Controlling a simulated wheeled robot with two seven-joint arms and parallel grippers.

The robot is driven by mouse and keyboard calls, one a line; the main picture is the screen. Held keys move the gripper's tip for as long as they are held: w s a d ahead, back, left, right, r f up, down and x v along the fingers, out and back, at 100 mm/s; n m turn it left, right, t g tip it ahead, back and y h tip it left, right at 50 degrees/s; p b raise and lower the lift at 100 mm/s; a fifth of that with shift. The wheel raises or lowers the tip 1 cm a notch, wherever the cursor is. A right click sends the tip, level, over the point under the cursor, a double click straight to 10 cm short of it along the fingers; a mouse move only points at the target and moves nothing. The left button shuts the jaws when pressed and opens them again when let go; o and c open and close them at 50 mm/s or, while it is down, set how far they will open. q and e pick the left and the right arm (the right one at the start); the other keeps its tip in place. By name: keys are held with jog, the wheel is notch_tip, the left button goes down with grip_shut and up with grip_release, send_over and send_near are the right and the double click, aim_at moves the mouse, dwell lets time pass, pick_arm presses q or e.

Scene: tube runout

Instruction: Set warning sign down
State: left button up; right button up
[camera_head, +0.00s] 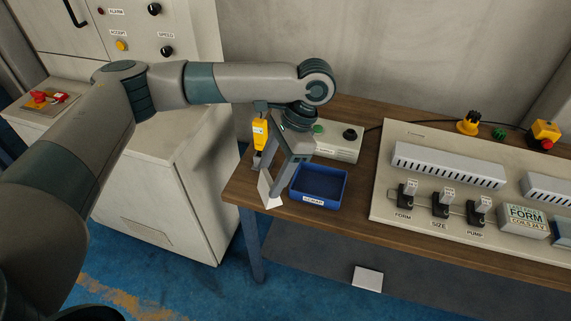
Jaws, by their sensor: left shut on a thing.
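My left gripper (273,186) points down at the left end of the wooden table, just left of a small blue tray. It is shut on a white folded panel, which I take to be the warning sign (269,194). The fingers cover part of the sign, and its printed face does not show. The sign is at or very close to the table top near the front left edge; I cannot tell whether it touches. My right gripper is not in view.
The blue tray (318,202) stands right beside the gripper. A yellow device (260,137) and a grey control box (340,146) are behind. A large panel with switches (388,190) fills the table's right. A white cabinet (160,200) stands left. A white square (368,278) lies below the table.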

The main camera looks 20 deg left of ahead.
pick_arm(q)
jog(key=s+a+r+n+g+h, duration=0.1)
jog(key=s+a+r+n+h, duration=0.1)
jog(key=s+n, duration=0.4)
jog(key=shift+s+a+r+n+g+h, duration=0.15)
jog(key=shift+s+a+n+g+h, duration=0.45)
jog(key=shift+n, duration=1.7)
jog(key=shift+w+a, duration=0.2)
jog(key=shift+w, duration=0.15)
